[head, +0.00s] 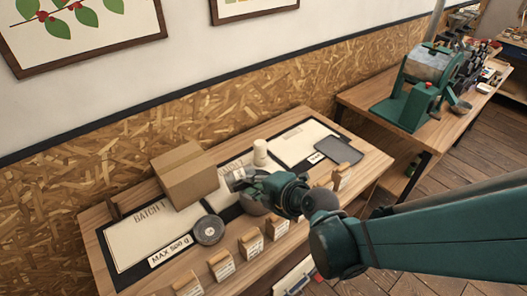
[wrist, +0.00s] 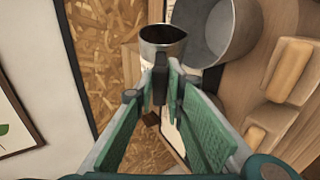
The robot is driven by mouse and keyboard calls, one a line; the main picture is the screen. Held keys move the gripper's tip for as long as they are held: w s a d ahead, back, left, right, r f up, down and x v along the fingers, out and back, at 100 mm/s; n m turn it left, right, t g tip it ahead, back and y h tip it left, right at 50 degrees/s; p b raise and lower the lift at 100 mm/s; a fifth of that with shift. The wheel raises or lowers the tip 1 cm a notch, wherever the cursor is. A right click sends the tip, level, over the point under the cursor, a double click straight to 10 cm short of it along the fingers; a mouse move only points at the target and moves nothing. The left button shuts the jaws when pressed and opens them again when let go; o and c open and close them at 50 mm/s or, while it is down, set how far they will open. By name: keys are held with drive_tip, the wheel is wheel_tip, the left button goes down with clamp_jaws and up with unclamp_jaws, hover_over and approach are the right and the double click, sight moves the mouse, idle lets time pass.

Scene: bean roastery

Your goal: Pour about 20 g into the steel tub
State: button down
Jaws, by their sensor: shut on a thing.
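My gripper (head: 252,181) is shut on a small metal cup (head: 237,179) above the middle of the table. In the wrist view the fingertips (wrist: 162,80) close at the wall of the cup (wrist: 163,52). Its open mouth shows a dark inside; I cannot make out the contents. The steel tub (wrist: 228,52) is a wide grey round vessel, close beside the cup in the wrist view.
A cardboard box (head: 185,176) stands left of my gripper, and a white cylinder (head: 260,152) behind it. Several labelled wooden blocks (head: 251,244) line the front edge. A dark flat slab (head: 339,150) lies at right.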

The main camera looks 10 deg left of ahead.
drive_tip(key=shift+w+d+r+m+y+b, duration=0.3)
drive_tip(key=shift+d+m+y+b, duration=0.25)
drive_tip(key=shift+b, duration=0.25)
drive_tip(key=shift+w+d+r+m+y+b, duration=0.15)
drive_tip(key=shift+w+d+m+y+b, duration=0.1)
drive_tip(key=shift+d+m+y+b, duration=0.35)
idle(3.9)
drive_tip(key=shift+w+d+r+m+g+y+b, duration=0.1)
drive_tip(key=shift+w+d+m+g+y+b, duration=0.15)
drive_tip(key=shift+y+b, duration=0.35)
drive_tip(key=shift+w+d+m+g+y+b, duration=0.1)
drive_tip(key=shift+d+m+y+b, duration=0.2)
drive_tip(key=shift+b, duration=0.55)
idle(1.4)
